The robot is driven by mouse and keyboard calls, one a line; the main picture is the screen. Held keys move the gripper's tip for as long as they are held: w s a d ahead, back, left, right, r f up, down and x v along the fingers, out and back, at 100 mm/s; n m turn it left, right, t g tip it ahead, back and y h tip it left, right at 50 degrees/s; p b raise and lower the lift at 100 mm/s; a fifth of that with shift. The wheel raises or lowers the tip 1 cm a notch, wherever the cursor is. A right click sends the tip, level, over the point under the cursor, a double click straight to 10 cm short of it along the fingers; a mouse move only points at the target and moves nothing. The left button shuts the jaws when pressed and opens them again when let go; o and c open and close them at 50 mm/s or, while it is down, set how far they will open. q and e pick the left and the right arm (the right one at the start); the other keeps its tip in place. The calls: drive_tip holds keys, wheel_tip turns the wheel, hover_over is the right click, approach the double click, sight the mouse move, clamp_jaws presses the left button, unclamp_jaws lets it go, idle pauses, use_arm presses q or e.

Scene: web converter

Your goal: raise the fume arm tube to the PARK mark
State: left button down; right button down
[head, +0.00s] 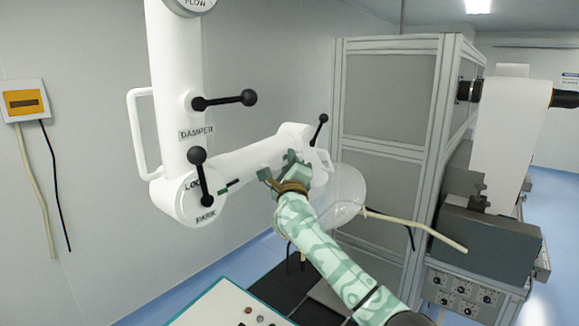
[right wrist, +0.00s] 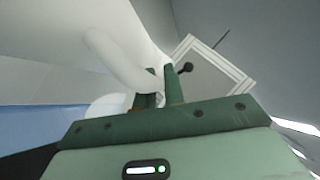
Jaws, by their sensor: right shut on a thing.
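The white fume arm has an upright upper post (head: 175,85) and a lower tube (head: 245,158) that rises slightly to the right from a round joint (head: 180,203). The joint carries a partly covered LOCK label, a black ball lever (head: 201,178) and a PARK label (head: 206,217). A short green and dark mark (head: 229,187) shows on the tube near the joint. My right gripper (head: 287,178) is at the tube's underside. In the right wrist view its fingers (right wrist: 157,88) are shut on a white bar handle (right wrist: 115,58) along the tube. My left gripper is out of view.
A clear round hood (head: 342,195) hangs at the tube's far end, near a small black lever (head: 319,130). A DAMPER lever (head: 225,100) is on the post. A framed grey cabinet (head: 388,110) and converter machine stand right. A panel (head: 225,305) lies below.

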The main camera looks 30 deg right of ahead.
drive_tip(key=shift+r, duration=0.25)
drive_tip(key=c, duration=1.8)
unclamp_jaws()
drive_tip(key=shift+f, duration=0.15)
drive_tip(key=shift+s+a+f, duration=0.1)
drive_tip(key=shift+s+f, duration=0.05)
drive_tip(key=b+v, duration=0.3)
drive_tip(key=v, duration=1.3)
